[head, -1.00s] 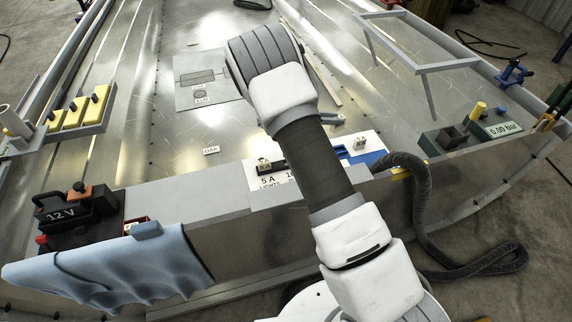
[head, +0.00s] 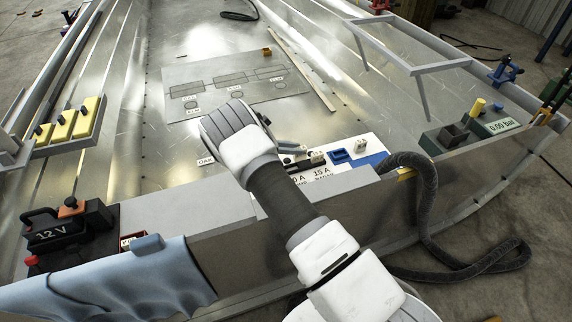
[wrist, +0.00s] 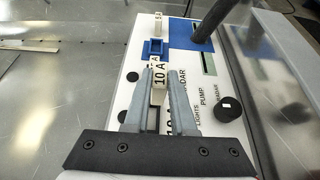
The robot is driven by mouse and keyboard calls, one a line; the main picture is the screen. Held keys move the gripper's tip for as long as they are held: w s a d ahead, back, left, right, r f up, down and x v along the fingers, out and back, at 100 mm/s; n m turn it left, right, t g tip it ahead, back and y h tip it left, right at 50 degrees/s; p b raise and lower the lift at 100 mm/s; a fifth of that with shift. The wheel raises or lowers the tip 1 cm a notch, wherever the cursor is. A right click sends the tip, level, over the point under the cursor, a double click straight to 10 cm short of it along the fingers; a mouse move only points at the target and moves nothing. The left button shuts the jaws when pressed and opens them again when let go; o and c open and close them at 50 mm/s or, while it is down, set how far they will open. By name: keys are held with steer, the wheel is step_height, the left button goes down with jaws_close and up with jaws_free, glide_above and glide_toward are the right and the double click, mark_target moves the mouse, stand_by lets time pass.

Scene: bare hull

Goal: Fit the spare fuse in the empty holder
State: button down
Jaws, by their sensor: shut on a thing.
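My gripper (wrist: 166,82) is shut on a pale fuse marked 10 A (wrist: 159,78), held upright between the fingertips above the white fuse panel (wrist: 138,75). A dark slot (wrist: 152,122) shows between the fingers; I cannot tell whether the fuse touches a holder. Another labelled fuse (wrist: 153,62) stands just beyond it, partly hidden; in the head view a fuse (head: 318,157) stands by the 15 A label. An empty-looking blue socket (wrist: 155,50) lies farther along, also in the head view (head: 338,156). Another fuse (wrist: 160,22) stands past it. My arm hides part of the panel in the head view.
A thick dark hose (head: 430,190) runs beside the panel's right end. A 12 V battery (head: 65,235) and blue cloth (head: 120,280) are at the left. A marked grey plate (head: 215,75) lies behind on the hull floor.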

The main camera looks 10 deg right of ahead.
steer(key=shift+w+a+f+b, duration=0.1)
steer(key=shift+a+f+b, duration=0.3)
steer(key=shift+f, duration=0.5)
steer(key=shift+w+a+f+b, duration=0.1)
steer(key=shift+a+f+b, duration=0.25)
steer(key=shift+f, duration=0.55)
steer(key=shift+a+f+b, duration=0.25)
steer(key=shift+a+f, duration=0.25)
steer(key=shift+f, duration=0.4)
steer(key=shift+f, duration=0.2)
steer(key=c, duration=0.7)
jaws_free()
steer(key=shift+c, duration=0.2)
steer(key=shift+r, duration=0.1)
steer(key=shift+r, duration=0.25)
steer(key=p+v, duration=0.2)
steer(key=v, duration=1)
